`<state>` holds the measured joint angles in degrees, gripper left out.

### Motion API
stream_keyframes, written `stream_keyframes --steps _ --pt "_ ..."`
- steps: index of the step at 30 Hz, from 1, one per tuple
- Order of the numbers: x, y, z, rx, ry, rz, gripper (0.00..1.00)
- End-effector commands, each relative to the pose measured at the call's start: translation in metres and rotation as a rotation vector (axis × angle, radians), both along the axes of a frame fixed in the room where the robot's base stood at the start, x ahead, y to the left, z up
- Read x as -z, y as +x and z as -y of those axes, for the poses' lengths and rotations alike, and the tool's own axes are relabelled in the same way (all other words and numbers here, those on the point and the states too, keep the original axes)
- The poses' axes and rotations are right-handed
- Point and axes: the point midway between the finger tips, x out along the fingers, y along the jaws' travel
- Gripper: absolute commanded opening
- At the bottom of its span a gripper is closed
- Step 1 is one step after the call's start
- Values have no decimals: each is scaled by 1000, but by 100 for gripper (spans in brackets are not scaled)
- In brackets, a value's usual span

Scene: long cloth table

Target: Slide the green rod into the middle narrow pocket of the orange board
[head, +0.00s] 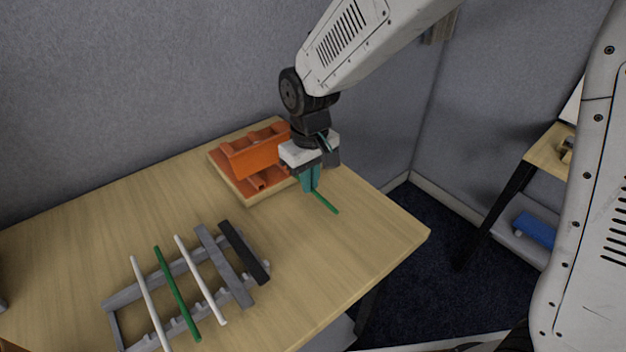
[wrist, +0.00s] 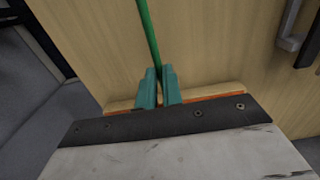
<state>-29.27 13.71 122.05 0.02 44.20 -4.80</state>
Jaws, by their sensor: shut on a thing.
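My gripper (head: 310,186) has teal fingers shut on a green rod (head: 325,202), just off the right side of the orange board (head: 255,158). The rod slants down to the right from the fingers, with its free end over bare table. In the wrist view the rod (wrist: 149,38) runs up and away from between the fingertips (wrist: 159,88). The orange board sits on a pale wooden base near the wall. Its right end is partly hidden by my gripper, and I cannot make out the middle pocket. A thin orange edge (wrist: 215,97) shows in the wrist view.
A grey notched rack (head: 122,298) at the front left holds two white rods (head: 149,302), another green rod (head: 177,293), a grey bar (head: 223,265) and a black bar (head: 244,252). The table (head: 350,255) is clear at the right, up to its edge. A wall stands behind.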

Motion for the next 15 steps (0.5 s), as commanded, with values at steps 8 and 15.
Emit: stream_keyframes --steps 8,15 --pt "0 6 -4 0 0 0 0" --pt "0 11 -7 0 0 0 0"
